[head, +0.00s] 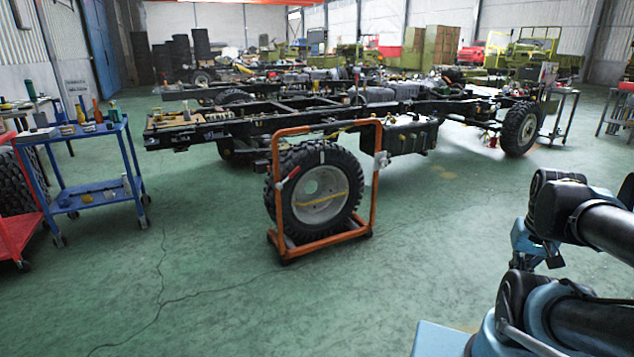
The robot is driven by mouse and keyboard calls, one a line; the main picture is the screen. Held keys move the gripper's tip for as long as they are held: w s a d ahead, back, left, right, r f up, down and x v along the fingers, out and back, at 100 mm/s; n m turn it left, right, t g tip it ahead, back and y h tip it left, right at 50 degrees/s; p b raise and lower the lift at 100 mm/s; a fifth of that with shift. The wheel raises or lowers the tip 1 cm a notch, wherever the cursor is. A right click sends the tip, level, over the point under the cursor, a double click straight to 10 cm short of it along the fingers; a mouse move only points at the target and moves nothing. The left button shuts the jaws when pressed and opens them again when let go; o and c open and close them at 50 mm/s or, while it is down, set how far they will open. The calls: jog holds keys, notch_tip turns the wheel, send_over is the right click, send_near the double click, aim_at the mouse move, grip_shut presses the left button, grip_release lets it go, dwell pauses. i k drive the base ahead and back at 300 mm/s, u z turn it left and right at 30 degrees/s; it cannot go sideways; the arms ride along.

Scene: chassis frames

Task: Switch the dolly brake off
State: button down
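An orange-framed dolly (377,190) stands upright on the floor in the middle of the head view. It holds a black-tyred wheel (278,208) with a pale rim. A small lever with a red end (281,185) sits at the left upright, in front of the tyre; it may be the brake, and I cannot tell its setting. A small grey part (382,159) sits on the right upright. My gripper (535,260) appears to be the blue and black end below my wrist at the right. It is well apart from the dolly, and its fingers are unclear.
A vehicle chassis (300,107) stands behind the dolly. A blue tool cart (85,195) and a red cart (15,215) stand at the left. Another cart (560,110) is at the back right. The green floor (400,260) between my arm and the dolly is clear.

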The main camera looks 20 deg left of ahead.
aim_at(279, 185)
jog(key=z, duration=0.05)
jog(key=i, duration=1)
jog(key=u, duration=0.05)
